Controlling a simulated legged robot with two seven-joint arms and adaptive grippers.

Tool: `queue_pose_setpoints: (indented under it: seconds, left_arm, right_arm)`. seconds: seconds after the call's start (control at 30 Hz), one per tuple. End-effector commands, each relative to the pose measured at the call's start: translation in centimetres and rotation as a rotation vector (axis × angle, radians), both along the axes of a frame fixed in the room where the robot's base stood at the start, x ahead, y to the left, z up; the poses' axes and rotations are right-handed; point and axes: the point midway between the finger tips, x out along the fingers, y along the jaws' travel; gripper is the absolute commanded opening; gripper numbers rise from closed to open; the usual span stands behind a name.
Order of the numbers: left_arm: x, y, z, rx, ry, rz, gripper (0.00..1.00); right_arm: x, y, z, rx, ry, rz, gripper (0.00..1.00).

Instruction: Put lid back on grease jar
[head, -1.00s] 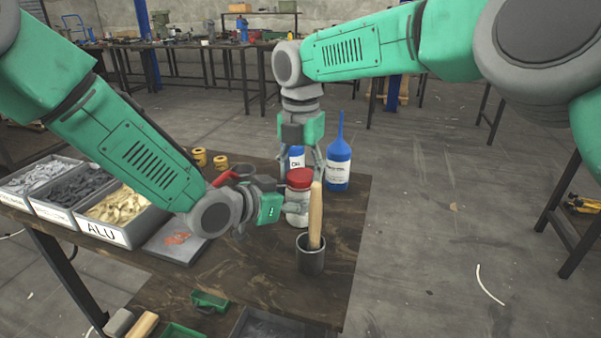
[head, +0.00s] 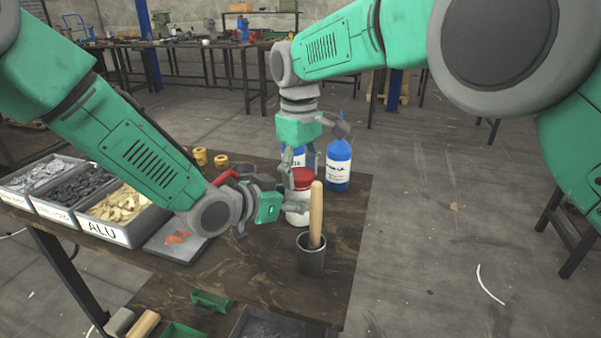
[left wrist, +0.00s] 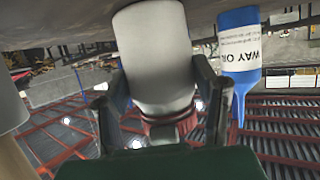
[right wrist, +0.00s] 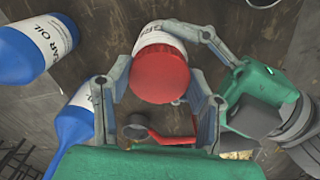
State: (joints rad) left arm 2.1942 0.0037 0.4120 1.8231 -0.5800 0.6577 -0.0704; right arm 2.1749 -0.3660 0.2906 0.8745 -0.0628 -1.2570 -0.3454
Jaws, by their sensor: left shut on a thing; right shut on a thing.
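The white grease jar (head: 297,213) stands upright on the bench, its red lid (head: 303,179) resting on its top. My left gripper (head: 284,206) comes from the left and is shut around the jar's body; the left wrist view shows its fingers on both sides of the jar (left wrist: 157,55). My right gripper (head: 302,172) points down from above and is shut on the lid; the right wrist view shows the lid (right wrist: 160,74) between its fingers. The lid looks seated and level, but how tight it is cannot be told. The fingers partly hide the jar and lid.
A dark cup with a wooden-handled tool (head: 316,215) stands close in front of the jar. Blue oil bottles (head: 338,165) stand just behind it. A red-handled tool (right wrist: 170,138) lies near. Parts bins (head: 118,212) line the left side.

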Motion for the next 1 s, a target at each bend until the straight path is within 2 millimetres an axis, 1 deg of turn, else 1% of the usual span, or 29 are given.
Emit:
queue_pose_setpoints:
  seconds: [0.03, 0.17, 0.2, 0.23, 0.53, 0.8, 0.9, 1.0]
  left_arm:
    - [0.4, 0.4, 0.0, -0.001, 0.000, 0.012, 0.00]
    - [0.4, 0.4, 0.0, -0.001, -0.001, 0.011, 0.00]
    - [0.4, 0.4, 0.0, -0.001, -0.001, 0.011, 0.00]
    - [0.4, 0.3, 0.0, -0.001, -0.001, 0.011, 0.00]
    - [0.1, 0.1, 0.0, 0.000, -0.002, 0.003, 0.00]
    - [0.0, -0.1, 0.0, 0.000, -0.001, 0.000, 0.00]
    - [0.0, -0.1, 0.0, 0.000, -0.001, 0.000, 0.00]
    - [0.0, -0.1, 0.0, 0.000, -0.001, 0.000, 0.00]
  right_arm:
    - [-0.3, 0.1, -0.2, -0.002, 0.013, 0.003, 0.12]
    - [-0.4, 0.2, -0.2, -0.001, 0.013, 0.005, 0.12]
    - [-0.4, 0.2, -0.2, -0.001, 0.014, 0.006, 0.57]
    - [-0.4, 0.2, -0.2, 0.000, 0.014, 0.006, 0.68]
    - [-0.2, 0.2, 0.2, 0.001, 0.006, 0.006, 0.68]
    - [-0.1, 0.2, 3.6, 0.003, 0.002, 0.007, 0.68]
    - [-0.1, 0.2, 4.3, 0.003, 0.004, 0.007, 0.68]
    - [-0.1, 0.2, 4.5, 0.003, 0.004, 0.007, 0.68]
